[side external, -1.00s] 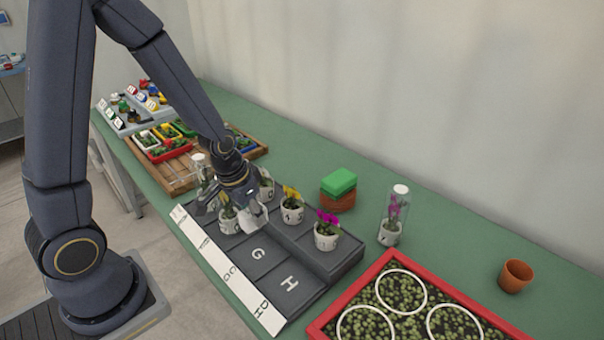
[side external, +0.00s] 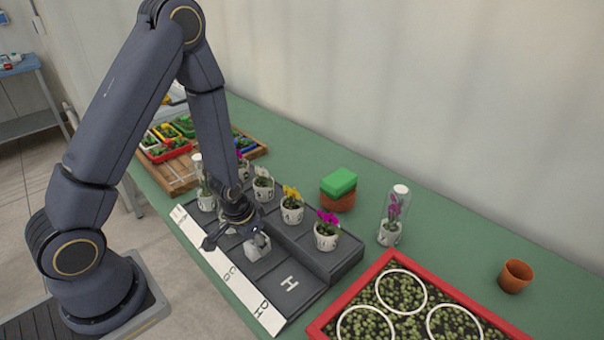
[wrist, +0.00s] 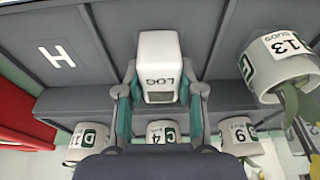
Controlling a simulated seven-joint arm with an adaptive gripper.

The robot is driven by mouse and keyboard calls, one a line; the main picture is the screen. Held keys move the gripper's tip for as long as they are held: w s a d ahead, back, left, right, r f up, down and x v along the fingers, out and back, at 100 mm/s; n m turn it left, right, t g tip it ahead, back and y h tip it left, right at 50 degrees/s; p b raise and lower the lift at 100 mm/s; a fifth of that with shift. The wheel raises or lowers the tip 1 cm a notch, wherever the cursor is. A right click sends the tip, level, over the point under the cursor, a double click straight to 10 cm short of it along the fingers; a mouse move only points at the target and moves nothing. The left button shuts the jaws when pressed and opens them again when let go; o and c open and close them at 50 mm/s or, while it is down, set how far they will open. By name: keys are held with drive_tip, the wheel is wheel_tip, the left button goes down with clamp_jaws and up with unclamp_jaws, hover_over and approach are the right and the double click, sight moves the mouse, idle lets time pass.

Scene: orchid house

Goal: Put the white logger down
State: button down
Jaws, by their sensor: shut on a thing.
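The white logger (wrist: 158,52), a small rounded block marked LOG, is between the fingers of my gripper (wrist: 161,96) in the wrist view. My gripper is shut on it. In the side view the logger (side external: 257,246) is low over the dark stepped tray (side external: 318,262), beside the cell marked H. My gripper (side external: 250,232) and the logger cover the cell next to H, so its letter is hidden. I cannot tell whether the logger's base touches the tray.
Potted orchids stand close by: a magenta one (side external: 326,237), a yellow one (side external: 291,208), and pot 13 (wrist: 280,68). The H cell (side external: 289,284) is empty. A glass-covered orchid (side external: 391,218), a green block (side external: 339,182) and a red-rimmed bed (side external: 325,322) lie right.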

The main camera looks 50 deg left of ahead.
drive_tip(key=shift+f, duration=0.15)
drive_tip(key=c, duration=0.7)
unclamp_jaws()
drive_tip(key=v, duration=1.3)
wheel_tip(320, 180, up, 11)
drive_tip(key=t, duration=0.2)
hover_over(247, 247)
drive_tip(key=s+d, duration=0.1)
drive_tip(key=s, duration=0.1)
drive_tip(key=shift+t, duration=0.4)
drive_tip(key=s+r, duration=0.2)
drive_tip(key=s+d+r, duration=0.1)
drive_tip(key=s+r, duration=0.1)
drive_tip(key=r, duration=0.1)
drive_tip(key=s+r, duration=0.2)
drive_tip(key=r, duration=0.1)
drive_tip(key=shift+s+d, duration=0.3)
drive_tip(key=shift+d, duration=0.1)
